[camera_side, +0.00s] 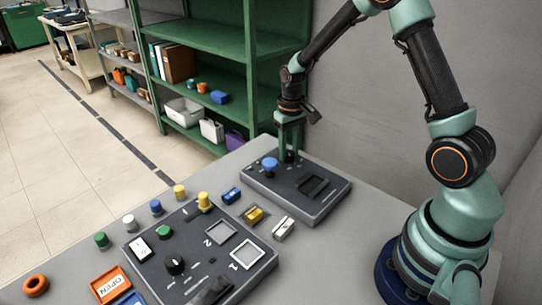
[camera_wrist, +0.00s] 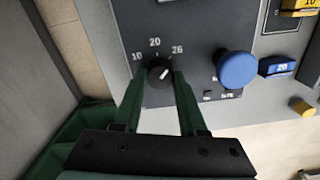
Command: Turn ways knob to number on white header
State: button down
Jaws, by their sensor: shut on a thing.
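The ways knob (camera_wrist: 160,73) is a small black dial with a white pointer on the far grey box (camera_side: 325,200). The numbers 10, 20 and 26 are printed around it. Its pointer leans up and right, between 20 and 26 in the wrist view. My gripper (camera_side: 289,154) points straight down at this box. Its green fingers are shut on the knob, one on each side. A white header (camera_side: 283,228) lies on the table in front of the box; its number is too small to read. It is not visible in the wrist view.
A blue mushroom button (camera_wrist: 237,69) stands right beside the knob. A blue header (camera_side: 231,195) marked 20 and a yellow header (camera_side: 253,215) marked 10 lie nearby. A larger panel (camera_side: 190,222) with another black knob, plus several coloured pegs, fills the front.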

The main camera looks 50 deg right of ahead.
aim_at(289, 153)
jog(key=shift+r, duration=0.1)
dwell(0.4)
jog(key=shift+c, duration=2.3)
grip_release()
notch_tip(289, 153, up, 12)
